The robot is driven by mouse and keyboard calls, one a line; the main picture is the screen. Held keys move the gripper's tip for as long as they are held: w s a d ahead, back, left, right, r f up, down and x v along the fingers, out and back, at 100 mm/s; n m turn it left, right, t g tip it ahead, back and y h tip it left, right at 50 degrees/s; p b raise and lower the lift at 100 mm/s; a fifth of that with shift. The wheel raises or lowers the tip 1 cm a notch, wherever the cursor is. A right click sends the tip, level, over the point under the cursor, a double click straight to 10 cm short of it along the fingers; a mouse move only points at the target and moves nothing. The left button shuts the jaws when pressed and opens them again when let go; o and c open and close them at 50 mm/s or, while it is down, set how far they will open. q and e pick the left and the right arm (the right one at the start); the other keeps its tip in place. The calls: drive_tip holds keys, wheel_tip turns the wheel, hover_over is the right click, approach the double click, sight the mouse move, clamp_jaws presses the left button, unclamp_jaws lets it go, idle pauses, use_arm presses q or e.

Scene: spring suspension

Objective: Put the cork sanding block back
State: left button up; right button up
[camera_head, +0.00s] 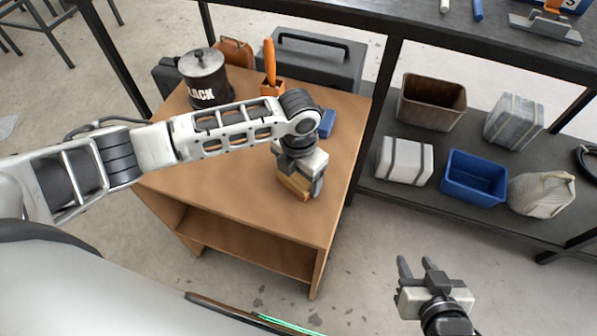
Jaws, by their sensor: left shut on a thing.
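The cork sanding block (294,187) is a light tan-brown piece at the tips of my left gripper (300,187). My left gripper is shut on it, pointing down over the right part of the wooden cabinet top (225,160). Its fingers partly cover the block, and I cannot tell whether the block touches the cabinet top. My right gripper (416,268) is open and empty over the floor at the lower right.
On the cabinet stand a black pot (206,80), an orange-handled tool in a holder (270,68) and a blue block (327,122). A grey case (315,58) is behind. The dark shelf at right holds a brown bin (431,101), blue bin (474,178) and wrapped packages (405,161).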

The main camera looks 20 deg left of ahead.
sight(298, 175)
use_arm(q)
drive_tip(key=o, duration=0.9)
drive_tip(key=shift+r, duration=0.5)
wheel_tip(298, 175, up, 11)
drive_tip(key=shift+r+p, duration=0.15)
drive_tip(key=shift+p, duration=0.25)
drive_tip(key=shift+s, duration=0.1)
